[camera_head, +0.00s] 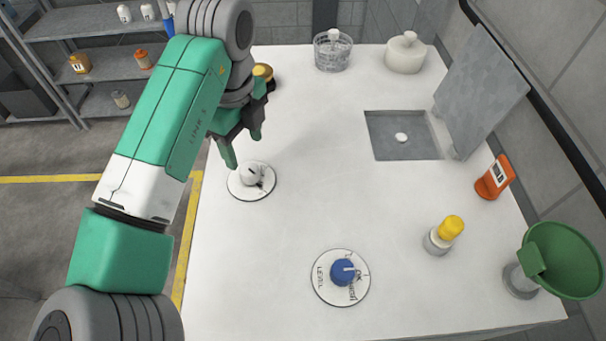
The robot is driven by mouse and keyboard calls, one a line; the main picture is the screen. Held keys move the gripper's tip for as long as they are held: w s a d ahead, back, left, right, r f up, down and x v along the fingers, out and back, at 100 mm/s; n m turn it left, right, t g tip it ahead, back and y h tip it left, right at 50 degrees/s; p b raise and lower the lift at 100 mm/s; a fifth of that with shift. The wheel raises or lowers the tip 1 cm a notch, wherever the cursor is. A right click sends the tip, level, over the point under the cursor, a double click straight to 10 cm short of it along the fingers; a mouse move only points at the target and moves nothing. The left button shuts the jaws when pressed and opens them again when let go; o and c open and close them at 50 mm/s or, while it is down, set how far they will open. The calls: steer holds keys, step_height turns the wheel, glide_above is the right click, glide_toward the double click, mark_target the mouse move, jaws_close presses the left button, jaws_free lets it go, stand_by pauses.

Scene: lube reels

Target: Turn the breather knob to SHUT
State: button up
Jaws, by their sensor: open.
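A white knob (251,174) sits on a round white dial plate (240,190) at the left of the white table. Its plate has dark markings too small to read. A blue knob (342,272) with a white pointer line sits on another round plate (330,294) nearer the front. That plate seems to read LEVEL on its left side, with other lettering at the right. I cannot read the word breather or SHUT on either plate. My gripper (243,148) is open and empty, pointing down just above and behind the white knob, apart from it.
An open hatch (402,148) with a raised grey lid (482,90) is at the back right. The table's middle is clear.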

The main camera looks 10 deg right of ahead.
mark_target(249, 169)
steer(key=shift+a+f, duration=0.1)
steer(key=shift+f, duration=0.05)
step_height(249, 169, down, 7)
steer(key=shift+w+f, duration=0.1)
steer(key=shift+f, duration=0.1)
steer(key=shift+r, duration=0.1)
steer(key=c, duration=1)
